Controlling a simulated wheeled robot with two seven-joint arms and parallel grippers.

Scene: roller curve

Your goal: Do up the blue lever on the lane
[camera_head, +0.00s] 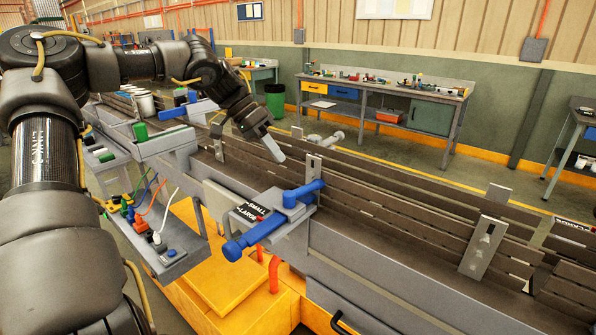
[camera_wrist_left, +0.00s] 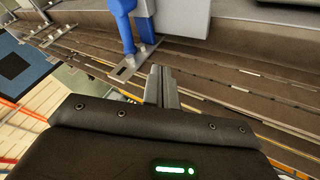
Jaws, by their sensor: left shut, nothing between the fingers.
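The blue lever (camera_head: 258,232) sits on a grey bracket at the near side of the lane (camera_head: 345,260), beside a plate marked SMALL and LARGE. Its upper arm reaches over the lane edge near an upright slotted metal plate (camera_head: 313,165). My left gripper (camera_head: 274,150) is above the lane, up and left of the lever, shut and empty, apart from it. In the left wrist view, the closed fingers (camera_wrist_left: 161,88) point toward the lane slats, and part of the blue lever (camera_wrist_left: 123,22) shows just beyond them, to the left. My right gripper is not in view.
Another blue lever (camera_head: 187,106) and a green block (camera_head: 140,131) are further left along the lane. A grey box with coloured cables (camera_head: 172,256) hangs at the near side. More slotted plates (camera_head: 484,245) stand along the lane at right. A workbench (camera_head: 385,92) stands behind.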

